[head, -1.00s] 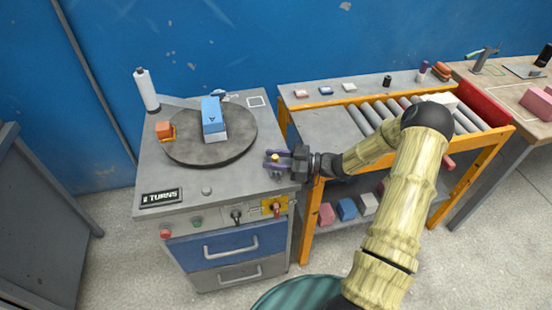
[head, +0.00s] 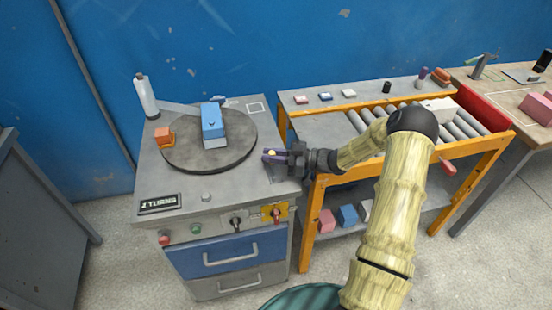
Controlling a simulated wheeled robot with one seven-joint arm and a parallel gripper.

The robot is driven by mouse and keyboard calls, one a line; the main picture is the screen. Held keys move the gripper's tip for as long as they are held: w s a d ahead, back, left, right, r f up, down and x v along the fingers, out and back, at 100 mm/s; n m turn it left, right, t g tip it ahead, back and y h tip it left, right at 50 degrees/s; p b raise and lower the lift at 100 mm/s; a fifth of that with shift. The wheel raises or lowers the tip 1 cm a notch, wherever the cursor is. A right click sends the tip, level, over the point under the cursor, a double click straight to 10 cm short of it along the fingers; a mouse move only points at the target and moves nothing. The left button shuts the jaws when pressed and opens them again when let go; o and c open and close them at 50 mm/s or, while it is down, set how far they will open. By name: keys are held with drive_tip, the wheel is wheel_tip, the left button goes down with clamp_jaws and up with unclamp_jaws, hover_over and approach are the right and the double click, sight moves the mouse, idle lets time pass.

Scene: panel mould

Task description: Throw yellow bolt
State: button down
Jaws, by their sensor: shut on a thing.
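The arm reaches in from the right. A narrow grey plate (head: 278,172) lies on the cabinet top just in front of the knob. The fingers hide most of the bolt, so its full travel cannot be seen.
A white cylinder (head: 146,95) stands at the back left. The front panel has a red knob (head: 277,216) on a yellow plate. A roller table (head: 400,118) stands to the right.

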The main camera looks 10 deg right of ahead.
sight(272, 152)
drive_tip(key=shift+w+d, duration=0.1)
drive_tip(key=shift+w, duration=0.1)
drive_tip(key=c, duration=1.8)
unclamp_jaws()
drive_tip(key=shift+r, duration=0.1)
drive_tip(key=o, duration=0.5)
drive_tip(key=shift+w, duration=0.1)
drive_tip(key=shift+c, duration=0.2)
wheel_tip(272, 152, up, 10)
drive_tip(key=shift+f, duration=0.1)
